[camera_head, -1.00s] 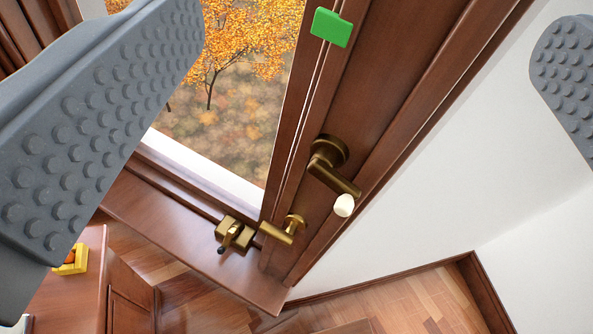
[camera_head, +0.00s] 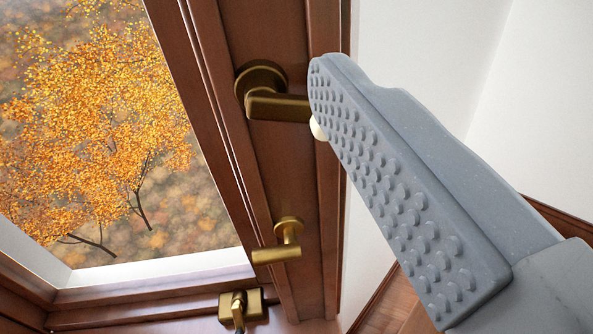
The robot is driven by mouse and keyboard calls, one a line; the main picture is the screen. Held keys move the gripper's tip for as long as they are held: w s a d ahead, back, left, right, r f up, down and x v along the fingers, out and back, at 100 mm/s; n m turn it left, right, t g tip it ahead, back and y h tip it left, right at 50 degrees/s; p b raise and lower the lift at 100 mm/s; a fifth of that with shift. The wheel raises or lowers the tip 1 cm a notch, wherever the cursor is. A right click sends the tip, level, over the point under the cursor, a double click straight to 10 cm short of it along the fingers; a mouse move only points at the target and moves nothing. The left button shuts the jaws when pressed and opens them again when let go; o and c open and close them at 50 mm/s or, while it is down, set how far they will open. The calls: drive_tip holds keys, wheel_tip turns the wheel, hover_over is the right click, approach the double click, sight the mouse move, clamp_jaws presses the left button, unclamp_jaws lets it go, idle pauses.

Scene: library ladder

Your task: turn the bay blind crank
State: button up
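The bay blind crank (camera_head: 265,88) is a brass arm on a round brass mount on the brown wooden window frame, upper middle of the view. Its arm points right, and its white knob (camera_head: 318,128) is mostly hidden behind the finger of my gripper (camera_head: 335,90). Only one grey finger with a studded pad is in view, reaching in from the lower right. Its tip overlaps the end of the crank; I cannot tell whether they touch. The pad is bare with no finger against it, so the gripper looks open. The other finger is out of view.
A smaller brass handle (camera_head: 280,245) sits below the crank on the frame. A brass latch (camera_head: 240,306) is at the bottom, on the sill. The window (camera_head: 90,150) fills the left side. White wall (camera_head: 430,50) and open space lie to the right.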

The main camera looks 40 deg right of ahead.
wheel_tip(320, 180, down, 8)
drive_tip(key=s+d+m+g+h, duration=0.2)
drive_tip(key=s+m, duration=0.1)
drive_tip(key=p, duration=0.4)
approach(289, 114)
drive_tip(key=shift+x, duration=1.65)
drive_tip(key=shift+w+d+r+m, duration=0.1)
drive_tip(key=shift+w+d+m, duration=0.3)
drive_tip(key=shift+w+d, duration=0.55)
drive_tip(key=shift+d, duration=0.05)
drive_tip(key=shift+w+d+r+p, duration=0.1)
drive_tip(key=shift+w+d+p, duration=0.35)
drive_tip(key=shift+p, duration=0.5)
drive_tip(key=shift+w+d+f+p, duration=0.2)
drive_tip(key=shift+w+d+p, duration=0.15)
drive_tip(key=shift+w+p, duration=0.15)
drive_tip(key=c, duration=1)
